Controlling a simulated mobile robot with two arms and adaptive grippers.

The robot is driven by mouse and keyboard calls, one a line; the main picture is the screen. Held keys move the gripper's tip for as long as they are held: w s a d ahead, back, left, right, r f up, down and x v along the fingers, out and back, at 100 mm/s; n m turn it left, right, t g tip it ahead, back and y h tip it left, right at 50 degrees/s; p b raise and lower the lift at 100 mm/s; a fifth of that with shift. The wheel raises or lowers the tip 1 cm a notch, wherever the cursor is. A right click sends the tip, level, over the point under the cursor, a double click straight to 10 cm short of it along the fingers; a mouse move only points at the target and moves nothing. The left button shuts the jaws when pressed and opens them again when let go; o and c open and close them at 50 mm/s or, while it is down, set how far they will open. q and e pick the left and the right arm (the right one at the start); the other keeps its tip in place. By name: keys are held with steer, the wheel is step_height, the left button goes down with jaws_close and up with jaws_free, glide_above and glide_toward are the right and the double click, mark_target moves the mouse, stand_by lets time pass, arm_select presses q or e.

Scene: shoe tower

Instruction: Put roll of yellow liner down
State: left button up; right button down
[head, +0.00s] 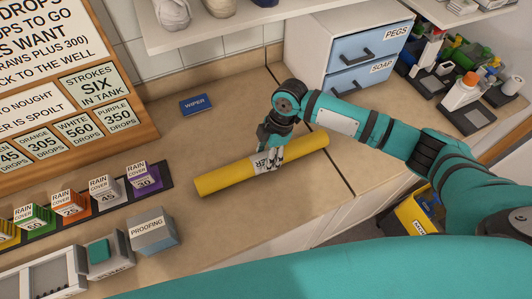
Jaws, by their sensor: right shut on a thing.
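The roll of yellow liner (222,181) is a long yellow cylinder with a white printed label at its middle. It lies slantwise over the brown counter (185,135), its right end farther back. I cannot tell whether it touches the counter. My right gripper (268,160) comes down from above and is shut on the roll at the label, hiding part of the print. My left gripper is not in view.
A blue wiper card (196,104) lies behind the roll. A grey proofing block (153,231) and a row of rain cover boxes (105,191) stand at left. A drawer unit (358,80) stands behind my right arm. A dark seam crosses the counter.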

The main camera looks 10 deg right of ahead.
steer(key=c, duration=0.9)
jaws_free()
steer(key=shift+f, duration=0.1)
steer(key=shift+c, duration=0.2)
steer(key=o, duration=0.4)
arm_select(q)
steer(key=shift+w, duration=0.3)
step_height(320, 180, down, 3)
steer(key=b, duration=0.3)
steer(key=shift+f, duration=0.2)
arm_select(e)
steer(key=v, duration=1.2)
steer(key=shift+r, duration=0.25)
steer(key=shift+s+a, duration=0.1)
